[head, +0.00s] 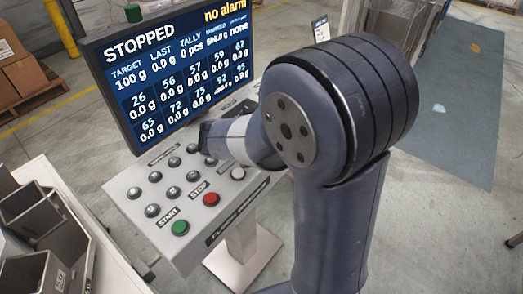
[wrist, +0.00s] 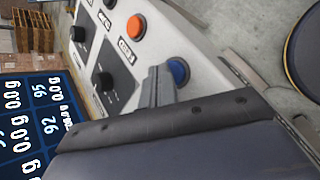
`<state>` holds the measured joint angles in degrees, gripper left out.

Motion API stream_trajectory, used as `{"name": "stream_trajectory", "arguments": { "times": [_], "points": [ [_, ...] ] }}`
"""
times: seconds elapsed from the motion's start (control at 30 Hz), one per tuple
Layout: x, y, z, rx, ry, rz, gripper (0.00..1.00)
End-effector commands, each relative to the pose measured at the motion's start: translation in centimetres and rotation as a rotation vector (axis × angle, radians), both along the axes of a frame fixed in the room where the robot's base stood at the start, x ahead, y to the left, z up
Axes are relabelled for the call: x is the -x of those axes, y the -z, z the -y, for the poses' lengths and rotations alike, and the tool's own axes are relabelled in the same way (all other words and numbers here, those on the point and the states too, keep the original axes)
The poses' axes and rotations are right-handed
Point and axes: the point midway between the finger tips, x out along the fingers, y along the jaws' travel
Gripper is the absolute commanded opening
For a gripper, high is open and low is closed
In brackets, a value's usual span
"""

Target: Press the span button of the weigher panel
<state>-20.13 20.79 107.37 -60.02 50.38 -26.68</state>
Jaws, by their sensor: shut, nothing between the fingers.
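The weigher panel (head: 130,208) is a light grey sloped console with a screen (head: 180,68) behind it, reading "STOPPED" and "no alarm". It has a green START button (head: 180,228), a red STOP button (head: 211,199), a white button (head: 237,173) and several grey keys. In the wrist view an orange button (wrist: 136,27) and a blue button (wrist: 178,71) show. I cannot read which one is span. My gripper (wrist: 158,85) is shut and empty, its fingers beside the blue button; contact cannot be told. My arm hides the fingers in the head view.
Grey bins (head: 33,215) stand on a light surface at the lower left. Boxes (head: 22,65) are at the far left. A grey-blue mat (head: 440,130) lies on open floor at the right.

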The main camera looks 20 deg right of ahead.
Motion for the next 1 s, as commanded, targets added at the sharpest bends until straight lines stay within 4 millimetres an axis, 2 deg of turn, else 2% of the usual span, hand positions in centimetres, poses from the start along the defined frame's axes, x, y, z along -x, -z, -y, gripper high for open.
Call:
{"name": "stream_trajectory", "arguments": {
  "times": [0.73,1.0],
  "points": [
    [0.0,0.6,0.0,0.0,0.001,-0.001,0.0],
    [0.0,-0.5,0.0,0.0,0.0,0.0,0.0]
  ]
}}
